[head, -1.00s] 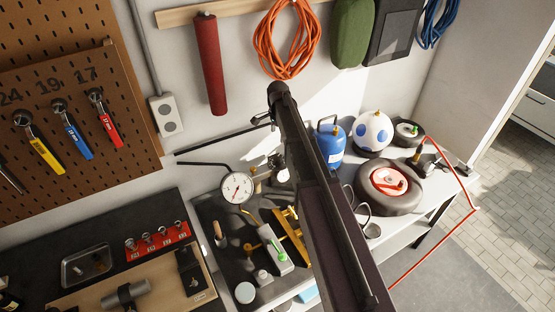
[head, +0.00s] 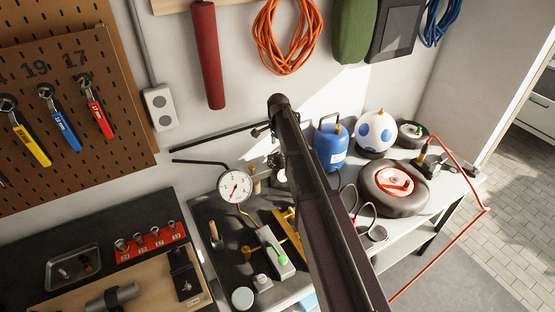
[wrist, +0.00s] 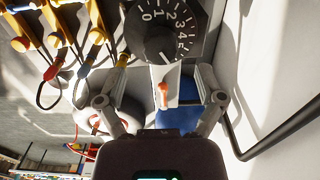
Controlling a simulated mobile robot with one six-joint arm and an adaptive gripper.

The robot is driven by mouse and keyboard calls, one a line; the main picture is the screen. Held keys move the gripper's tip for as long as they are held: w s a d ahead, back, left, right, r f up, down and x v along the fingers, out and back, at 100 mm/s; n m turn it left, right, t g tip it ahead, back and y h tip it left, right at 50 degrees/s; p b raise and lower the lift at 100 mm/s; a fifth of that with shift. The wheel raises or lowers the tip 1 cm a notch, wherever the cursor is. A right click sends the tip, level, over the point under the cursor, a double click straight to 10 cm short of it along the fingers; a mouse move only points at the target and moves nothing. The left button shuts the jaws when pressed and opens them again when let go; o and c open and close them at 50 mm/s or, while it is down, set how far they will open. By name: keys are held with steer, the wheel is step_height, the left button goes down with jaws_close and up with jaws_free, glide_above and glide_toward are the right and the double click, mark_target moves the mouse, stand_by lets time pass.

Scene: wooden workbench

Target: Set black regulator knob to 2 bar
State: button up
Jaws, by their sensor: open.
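The black regulator knob (wrist: 150,37) fills the top middle of the wrist view, with a white scale running from 0 up past 4 around it. A short pale mark shows near its lower edge; I cannot tell which number the knob is set to. My gripper (wrist: 163,78) is open, its two grey fingers spread below the knob in the picture, holding nothing. A white part with an orange-red piece (wrist: 163,95) shows between the fingers. In the head view a round white pressure gauge (head: 235,187) with a red needle stands left of my arm, which hides most of the regulator.
A blue gas cylinder (head: 330,145), a white ball with blue spots (head: 376,132) and a wheel (head: 394,187) stand to the right. Yellow-handled fittings (wrist: 22,42) hang close left in the wrist view. A dark bar (wrist: 280,130) runs along the wall at right.

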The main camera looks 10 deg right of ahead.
mark_target(278, 155)
steer(key=shift+f+b, duration=1.85)
steer(key=shift+f, duration=0.3)
steer(key=c, duration=1.1)
